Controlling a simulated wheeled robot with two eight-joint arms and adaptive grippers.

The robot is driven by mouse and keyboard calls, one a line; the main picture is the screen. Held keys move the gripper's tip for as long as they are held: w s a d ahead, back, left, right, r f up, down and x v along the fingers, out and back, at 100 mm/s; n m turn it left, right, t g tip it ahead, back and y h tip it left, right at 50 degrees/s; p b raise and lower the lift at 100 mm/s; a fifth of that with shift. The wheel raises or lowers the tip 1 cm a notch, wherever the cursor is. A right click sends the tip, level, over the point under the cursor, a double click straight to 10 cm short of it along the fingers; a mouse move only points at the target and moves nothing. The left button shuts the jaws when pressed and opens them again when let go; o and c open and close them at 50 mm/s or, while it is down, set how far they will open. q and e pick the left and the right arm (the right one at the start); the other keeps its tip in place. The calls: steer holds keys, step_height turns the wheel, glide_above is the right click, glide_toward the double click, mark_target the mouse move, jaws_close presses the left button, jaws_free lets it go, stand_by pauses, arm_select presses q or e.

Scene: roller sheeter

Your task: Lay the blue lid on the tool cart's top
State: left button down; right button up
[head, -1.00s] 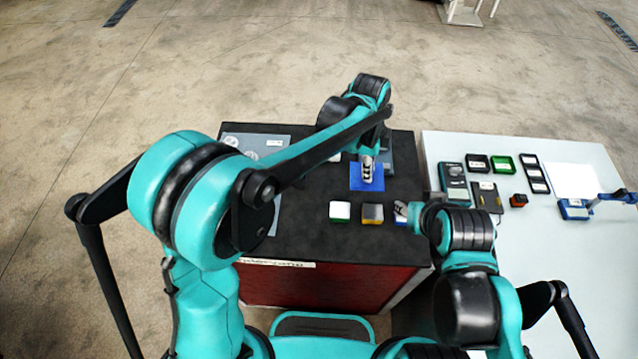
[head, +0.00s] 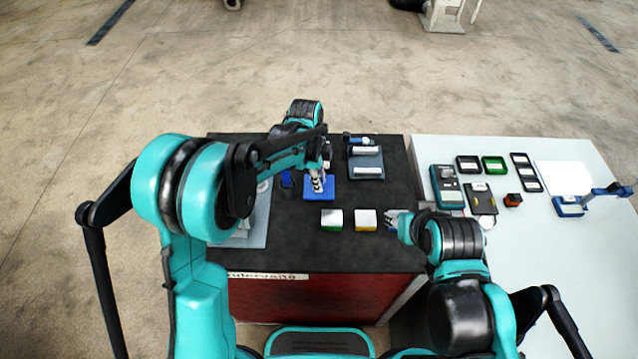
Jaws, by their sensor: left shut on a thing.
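The blue lid (head: 320,192) is a flat blue square over the middle of the tool cart's black top (head: 300,250). My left gripper (head: 318,180) points down and is shut on the lid, covering part of its upper side. I cannot tell whether the lid touches the top or hangs just above it. My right gripper (head: 393,219) is low at the right edge of the cart, partly hidden by its own wrist. Its jaw state is unclear.
A green-white block (head: 332,220) and a yellow-white block (head: 366,221) stand in front of the lid. A grey tray (head: 367,170) lies behind right, a dark blue item (head: 287,181) close left. A pale table (head: 560,260) with several devices adjoins on the right.

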arm_select(q)
steer(key=shift+f, duration=0.6)
steer(key=shift+f, duration=0.1)
steer(key=c, duration=1.4)
jaws_free()
steer(key=shift+o, duration=0.2)
